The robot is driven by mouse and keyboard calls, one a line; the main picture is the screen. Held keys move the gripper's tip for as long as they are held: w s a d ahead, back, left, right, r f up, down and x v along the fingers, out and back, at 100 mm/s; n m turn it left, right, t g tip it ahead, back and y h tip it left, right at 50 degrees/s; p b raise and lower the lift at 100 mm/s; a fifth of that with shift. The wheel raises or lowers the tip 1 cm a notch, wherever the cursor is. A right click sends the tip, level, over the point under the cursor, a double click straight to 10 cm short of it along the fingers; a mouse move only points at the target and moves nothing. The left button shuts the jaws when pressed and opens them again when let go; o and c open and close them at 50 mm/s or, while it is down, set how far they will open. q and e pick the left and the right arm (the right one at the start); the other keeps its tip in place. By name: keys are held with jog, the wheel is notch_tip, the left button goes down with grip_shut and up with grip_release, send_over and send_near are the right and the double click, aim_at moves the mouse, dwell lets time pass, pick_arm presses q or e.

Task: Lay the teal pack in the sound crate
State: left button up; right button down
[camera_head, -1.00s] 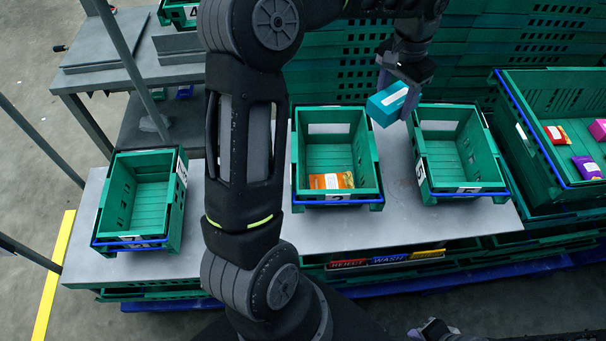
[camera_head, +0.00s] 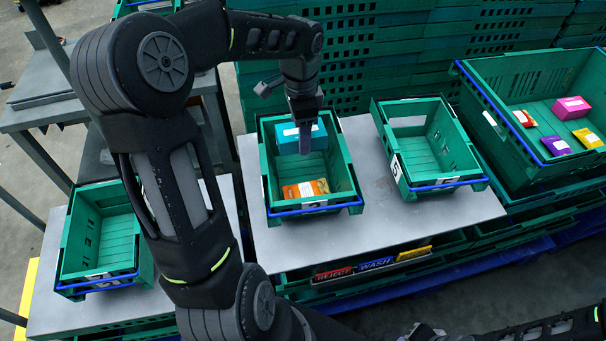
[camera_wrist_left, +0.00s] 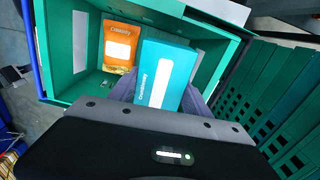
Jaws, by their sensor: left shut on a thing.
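My left gripper (camera_head: 304,143) is shut on the teal pack (camera_head: 287,144), a box with a white label. It holds the pack at the rear of the middle green crate (camera_head: 345,187), within the crate's outline. An orange pack (camera_head: 305,190) lies in the front of that crate. In the left wrist view the teal pack (camera_wrist_left: 163,76) stands between the fingers beside the orange pack (camera_wrist_left: 118,47). I cannot tell whether the teal pack touches the crate floor. Part of my right gripper (camera_head: 424,331) shows at the bottom edge, its jaws unclear.
An empty green crate (camera_head: 448,183) stands to the right on the grey table (camera_head: 390,232), and another empty one (camera_head: 64,262) to the left. A larger crate (camera_head: 530,170) at far right holds several small packs. Coloured signs including REJECT and WASH (camera_head: 375,264) hang below the table front.

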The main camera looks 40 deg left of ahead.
pick_arm(q)
send_over(301, 168)
notch_tip(301, 168, down, 6)
jog(key=shift+r, duration=0.15)
jog(key=shift+f, duration=1.9)
jog(key=shift+f+b, duration=0.1)
jog(key=shift+b, duration=0.2)
jog(key=o, duration=1.2)
jog(key=shift+o, duration=0.2)
notch_tip(301, 168, up, 12)
jog(key=shift+r+p, duration=0.15)
jog(key=shift+p, duration=0.3)
